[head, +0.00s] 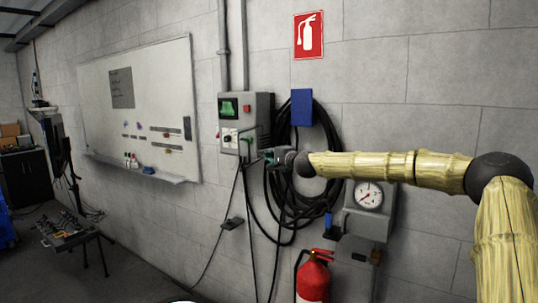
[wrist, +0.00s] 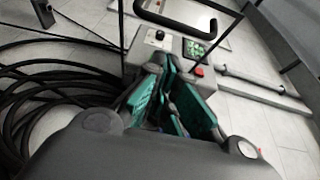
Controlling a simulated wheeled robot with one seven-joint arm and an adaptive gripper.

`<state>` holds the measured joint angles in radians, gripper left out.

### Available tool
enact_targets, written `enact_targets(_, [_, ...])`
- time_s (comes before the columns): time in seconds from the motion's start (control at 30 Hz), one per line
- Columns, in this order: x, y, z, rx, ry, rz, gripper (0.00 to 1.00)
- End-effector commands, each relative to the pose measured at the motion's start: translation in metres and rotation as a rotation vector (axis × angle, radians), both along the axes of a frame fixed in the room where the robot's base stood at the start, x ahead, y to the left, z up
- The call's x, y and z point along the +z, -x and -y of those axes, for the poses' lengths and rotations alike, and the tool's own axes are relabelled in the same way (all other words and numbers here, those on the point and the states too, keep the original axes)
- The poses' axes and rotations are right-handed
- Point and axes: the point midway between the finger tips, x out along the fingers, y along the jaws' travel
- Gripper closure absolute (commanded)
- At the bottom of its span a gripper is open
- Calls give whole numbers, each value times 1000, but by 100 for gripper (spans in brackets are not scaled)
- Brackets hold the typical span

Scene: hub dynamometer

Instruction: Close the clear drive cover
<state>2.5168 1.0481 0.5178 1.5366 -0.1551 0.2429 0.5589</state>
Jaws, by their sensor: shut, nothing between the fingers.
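The grey drive box (head: 246,123) hangs on the wall at mid-left, with a green screen, a red button and a dial on its face. It also shows at the top centre of the wrist view (wrist: 140,50). A dark-edged, pale see-through panel (wrist: 185,18) beyond the box looks like the clear cover, standing open; its hinge is not clear. I cannot make the cover out in the head view. My gripper (head: 266,157), with green fingers, is shut and empty. It is beside the box's lower right corner, and its fingers (wrist: 172,62) overlap the box in the wrist view; contact is unclear.
Coiled black hoses (head: 325,150) hang right of the box behind my arm, below a blue plate (head: 301,107). A pressure gauge (head: 369,195) and red extinguisher (head: 313,277) are lower right. A whiteboard (head: 135,105) is left. Cables hang below the box.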

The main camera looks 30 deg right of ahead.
Motion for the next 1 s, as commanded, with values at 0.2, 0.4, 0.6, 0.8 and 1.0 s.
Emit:
enact_targets(0.2, [0,-11,-11,0,-2,-1,100])
enact_targets(0.4, [-4,-16,-6,1,-9,0,100])
enact_targets(0.6, [-11,-16,10,2,-24,1,100])
enact_targets(0.8, [-14,-16,18,1,-30,0,100])
enact_targets(1.0, [-11,-21,2,-11,-23,0,100])
